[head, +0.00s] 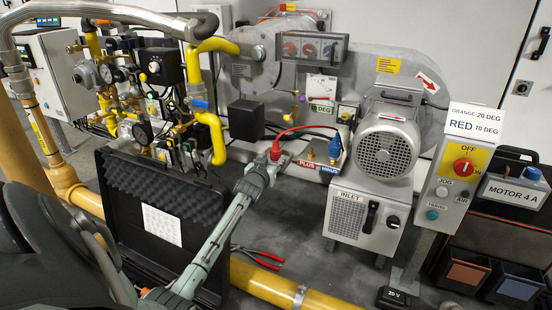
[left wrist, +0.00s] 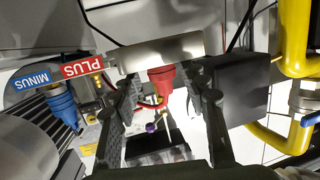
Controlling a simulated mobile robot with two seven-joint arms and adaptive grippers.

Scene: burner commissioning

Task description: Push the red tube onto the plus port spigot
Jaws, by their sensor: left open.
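The red tube (head: 294,130) arcs above the port strip beside the red PLUS label (head: 281,163). My left gripper (head: 268,160) is at this end. In the left wrist view its open fingers (left wrist: 168,88) stand on either side of the red end piece, with gaps visible. A brass spigot (left wrist: 97,77) shows by the PLUS label. I cannot tell whether the red end sits on a spigot. My right gripper is not in view.
A blue end piece (head: 335,147) stands by the MINUS label (head: 329,170). Yellow gas pipes (head: 215,135) and a black box (head: 246,120) are close to my left arm. The blower motor (head: 386,150) is to the right. Red-handled pliers (head: 257,257) lie on the floor.

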